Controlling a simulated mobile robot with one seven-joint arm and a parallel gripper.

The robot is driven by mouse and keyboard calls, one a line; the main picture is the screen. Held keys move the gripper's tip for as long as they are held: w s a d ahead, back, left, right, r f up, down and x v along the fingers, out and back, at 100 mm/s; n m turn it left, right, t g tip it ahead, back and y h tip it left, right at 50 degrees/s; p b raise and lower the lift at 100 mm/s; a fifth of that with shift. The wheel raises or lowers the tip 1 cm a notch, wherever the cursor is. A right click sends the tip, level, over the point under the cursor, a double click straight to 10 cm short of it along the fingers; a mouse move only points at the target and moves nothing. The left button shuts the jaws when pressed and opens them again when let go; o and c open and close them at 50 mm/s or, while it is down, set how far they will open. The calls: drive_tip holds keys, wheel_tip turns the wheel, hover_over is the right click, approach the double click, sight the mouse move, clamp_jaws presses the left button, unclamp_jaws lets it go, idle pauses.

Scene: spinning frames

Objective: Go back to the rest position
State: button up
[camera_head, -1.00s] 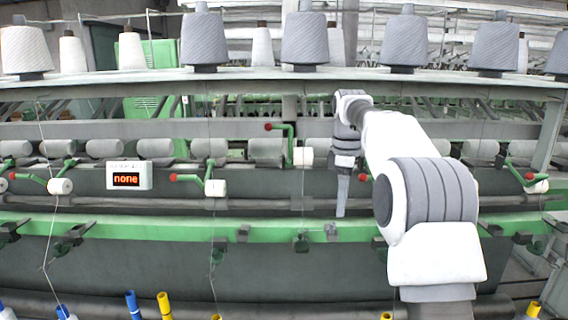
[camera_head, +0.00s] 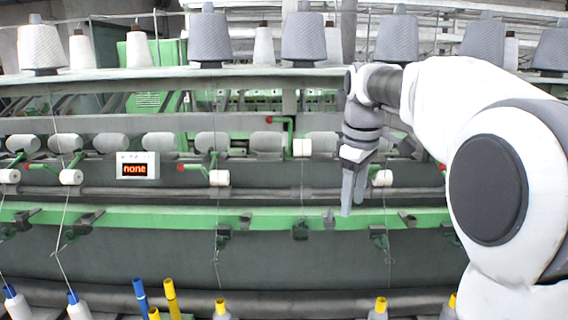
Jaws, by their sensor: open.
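My gripper (camera_head: 352,192) hangs from my white and grey arm, right of the picture's middle. It points down in front of the spinning frame, level with its green rail (camera_head: 130,217). Its two fingers overlap in this side-on view, but a narrow gap shows between them, and no thing is visible in them. My arm fills the right side of the picture and hides part of the machine.
Grey and white yarn cones (camera_head: 207,38) stand along the top shelf. A small display (camera_head: 137,165) reads "none". White rolls with green, red-knobbed levers line the machine. Blue and yellow bobbin tips (camera_head: 171,297) rise along the bottom edge. The front below the green rail is mostly clear.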

drive_tip(key=s+f+m+t+b, duration=0.1)
drive_tip(key=s+f+m, duration=0.4)
drive_tip(key=s, duration=0.8)
drive_tip(key=s+f+m+t, duration=0.2)
drive_tip(key=s+f+m, duration=0.3)
drive_tip(key=s, duration=0.8)
drive_tip(key=shift+d+f+t+b, duration=0.15)
drive_tip(key=shift+f+t+b, duration=0.05)
drive_tip(key=shift+t+b, duration=0.2)
